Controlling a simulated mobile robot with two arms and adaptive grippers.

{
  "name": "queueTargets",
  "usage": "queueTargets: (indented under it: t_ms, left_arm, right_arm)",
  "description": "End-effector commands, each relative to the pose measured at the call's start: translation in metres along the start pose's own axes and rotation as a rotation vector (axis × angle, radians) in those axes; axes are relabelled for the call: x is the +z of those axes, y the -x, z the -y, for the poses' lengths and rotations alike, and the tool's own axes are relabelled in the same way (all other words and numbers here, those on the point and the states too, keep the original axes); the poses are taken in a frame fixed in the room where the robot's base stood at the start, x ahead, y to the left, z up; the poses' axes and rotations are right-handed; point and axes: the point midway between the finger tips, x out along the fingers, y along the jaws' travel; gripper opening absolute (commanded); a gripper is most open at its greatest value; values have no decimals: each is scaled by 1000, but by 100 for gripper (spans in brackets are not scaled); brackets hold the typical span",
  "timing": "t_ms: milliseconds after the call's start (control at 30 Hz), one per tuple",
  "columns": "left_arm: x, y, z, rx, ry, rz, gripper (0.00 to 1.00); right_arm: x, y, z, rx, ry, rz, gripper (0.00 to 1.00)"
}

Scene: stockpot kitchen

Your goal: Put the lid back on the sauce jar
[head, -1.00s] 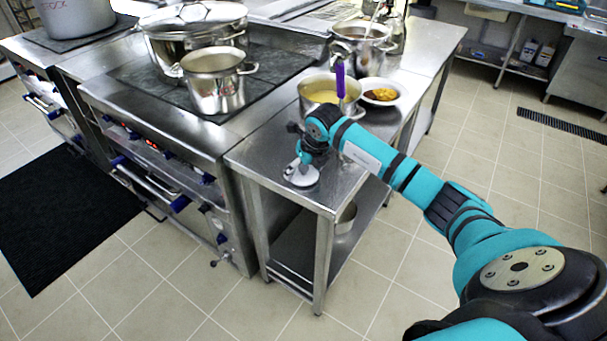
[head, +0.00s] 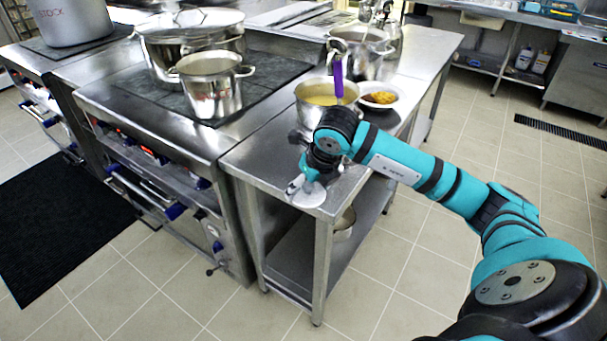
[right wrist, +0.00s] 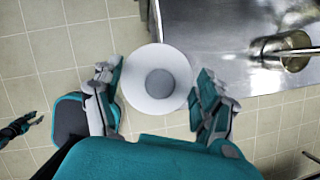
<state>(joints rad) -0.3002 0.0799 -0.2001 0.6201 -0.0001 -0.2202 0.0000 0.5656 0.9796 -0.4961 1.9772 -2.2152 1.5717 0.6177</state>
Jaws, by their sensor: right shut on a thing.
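My right gripper (head: 308,178) is at the front corner of the steel table, pointing down. It is shut on a pale round lid (head: 309,196). In the right wrist view the lid (right wrist: 158,80) is a white disc with a grey centre, between the two fingers (right wrist: 158,97). It overlaps the table edge in that view; its height above the top is hard to tell. I cannot make out the sauce jar; a small grey thing (head: 297,136) is partly hidden behind my right wrist. A small teal and dark gripper, apparently my left (right wrist: 34,119), shows at the left of the wrist view.
A pot of yellow soup (head: 312,112), a purple-handled utensil (head: 338,78) and a plate of food (head: 391,101) stand behind my gripper on the steel table (head: 258,165). A steel pot (head: 345,222) is on the lower shelf. The stove with pots is at left.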

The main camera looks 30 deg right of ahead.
Motion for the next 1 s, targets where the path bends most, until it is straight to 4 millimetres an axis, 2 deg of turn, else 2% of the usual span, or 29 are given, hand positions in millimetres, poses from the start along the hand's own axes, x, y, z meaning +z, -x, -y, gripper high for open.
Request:
queueTargets:
  t_ms: [33, 100, 300, 833, 1000]
  left_arm:
    - [0, -6, 0, 0, 0, 0, 33]
    - [1, -9, 0, 0, 0, 0, 33]
    - [1, -13, 0, 0, 0, 0, 33]
    - [1, -13, 0, 0, 0, 0, 33]
    - [1, -14, 0, 0, 0, 0, 33]
  right_arm:
    - [-11, 2, -5, -1, 5, 0, 50]
    - [-21, 9, -10, -2, 4, 2, 50]
    - [-40, 20, -20, 0, 1, 1, 50]
    - [-44, 23, -23, 3, 6, 0, 50]
    - [-55, 12, -30, 65, 160, -6, 50]
